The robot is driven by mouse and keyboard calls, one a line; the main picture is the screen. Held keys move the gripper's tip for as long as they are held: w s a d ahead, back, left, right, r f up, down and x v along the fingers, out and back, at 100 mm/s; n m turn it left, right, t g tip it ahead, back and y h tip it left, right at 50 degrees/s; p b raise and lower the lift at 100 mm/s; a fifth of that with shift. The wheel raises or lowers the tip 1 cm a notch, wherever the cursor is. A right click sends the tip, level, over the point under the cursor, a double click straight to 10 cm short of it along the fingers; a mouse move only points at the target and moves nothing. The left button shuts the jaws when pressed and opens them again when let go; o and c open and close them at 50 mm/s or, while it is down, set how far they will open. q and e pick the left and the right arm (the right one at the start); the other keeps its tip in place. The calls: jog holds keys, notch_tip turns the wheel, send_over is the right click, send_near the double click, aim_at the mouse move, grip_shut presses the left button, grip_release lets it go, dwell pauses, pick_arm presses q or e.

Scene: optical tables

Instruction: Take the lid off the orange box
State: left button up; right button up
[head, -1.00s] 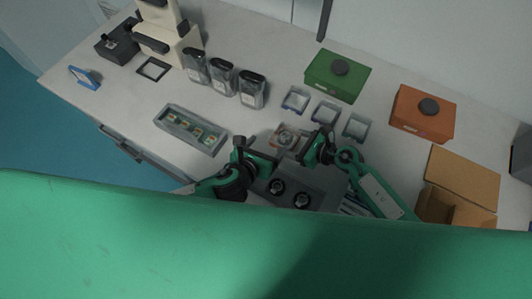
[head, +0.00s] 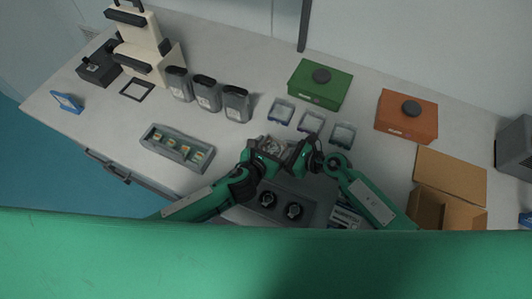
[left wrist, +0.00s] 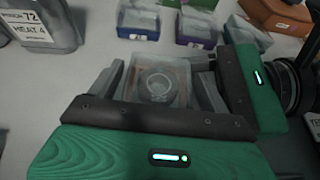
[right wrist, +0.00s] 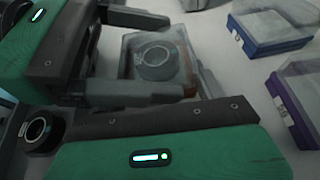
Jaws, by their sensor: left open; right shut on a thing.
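A small orange box (right wrist: 190,88) with a clear lid stands on the table between my grippers. A dark-rimmed ring shows through the lid (left wrist: 158,80) in the left wrist view. My left gripper (left wrist: 158,88) is open, one finger on each side of the lid, apart from it as far as I can tell. My right gripper (head: 303,155) comes in from the right and is shut on the small box; its fingertips are mostly hidden, so the exact part held is unclear. The box is largely covered by the grippers in the head view (head: 271,146).
Small clear-lidded boxes (head: 311,122) stand just behind. A green box (head: 318,92) and a larger orange box (head: 402,126) with black knobs stand farther back. Dark jars (head: 236,104) and a grey tray (head: 158,147) lie left. A cardboard box (head: 452,172) is at right.

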pick_arm(q)
jog(key=shift+w+d+f, duration=0.1)
jog(key=shift+w+d, duration=0.05)
jog(key=shift+w, duration=0.2)
jog(key=shift+c, duration=0.2)
jog(key=c, duration=0.8)
jog(key=shift+r, duration=0.25)
pick_arm(e)
jog(key=shift+d, duration=0.1)
